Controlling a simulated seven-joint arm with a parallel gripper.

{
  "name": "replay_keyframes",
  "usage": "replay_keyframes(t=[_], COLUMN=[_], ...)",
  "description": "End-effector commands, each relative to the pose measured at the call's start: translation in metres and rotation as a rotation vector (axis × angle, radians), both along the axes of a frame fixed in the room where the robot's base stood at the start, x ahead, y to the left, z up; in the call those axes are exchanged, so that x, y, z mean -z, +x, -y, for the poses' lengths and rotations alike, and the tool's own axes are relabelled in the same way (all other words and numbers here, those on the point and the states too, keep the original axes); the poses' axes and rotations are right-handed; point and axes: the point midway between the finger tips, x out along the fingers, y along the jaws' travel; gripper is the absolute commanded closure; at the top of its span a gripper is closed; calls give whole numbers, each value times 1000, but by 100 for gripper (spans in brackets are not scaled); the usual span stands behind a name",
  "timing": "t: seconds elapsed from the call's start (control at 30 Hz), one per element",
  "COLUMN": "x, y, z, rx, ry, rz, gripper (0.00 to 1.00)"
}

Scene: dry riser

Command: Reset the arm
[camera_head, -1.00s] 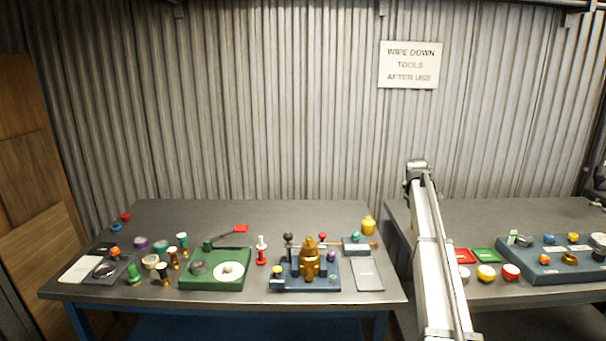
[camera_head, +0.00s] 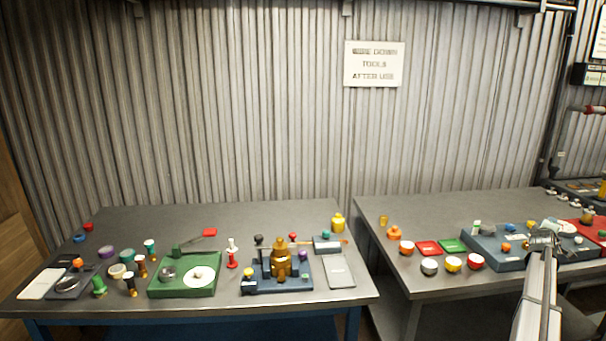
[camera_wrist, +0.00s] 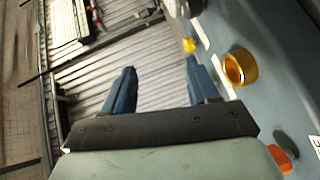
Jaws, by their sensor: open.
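My gripper (camera_head: 545,238) is over the right bench (camera_head: 450,285), in front of and above the blue-grey fixture tray (camera_head: 490,254). In the wrist view its two blue fingers (camera_wrist: 160,85) are spread apart with nothing between them, and the ribbed wall shows through the gap. The arm reaches in from the lower right of the head view and hides part of the tray. In the wrist view the tray's surface (camera_wrist: 265,75) lies to the right of the fingers, with a yellow ring (camera_wrist: 236,69), a small yellow knob (camera_wrist: 189,45) and an orange knob (camera_wrist: 280,157).
Several small cups, a red pad (camera_head: 428,248) and a green pad (camera_head: 453,245) lie left of the tray. A red mat (camera_head: 586,229) is at the far right.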

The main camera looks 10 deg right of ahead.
Motion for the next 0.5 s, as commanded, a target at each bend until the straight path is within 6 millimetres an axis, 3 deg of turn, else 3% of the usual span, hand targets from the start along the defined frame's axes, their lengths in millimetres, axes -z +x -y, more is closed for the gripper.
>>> replay_keyframes(t=[0.03,0.2,0.5], x=[18,77,174], y=[-24,-86,-189], z=[16,53,91], rx=[36,174,449], ry=[39,226,515], rz=[32,184,472], gripper=[41,41,41])
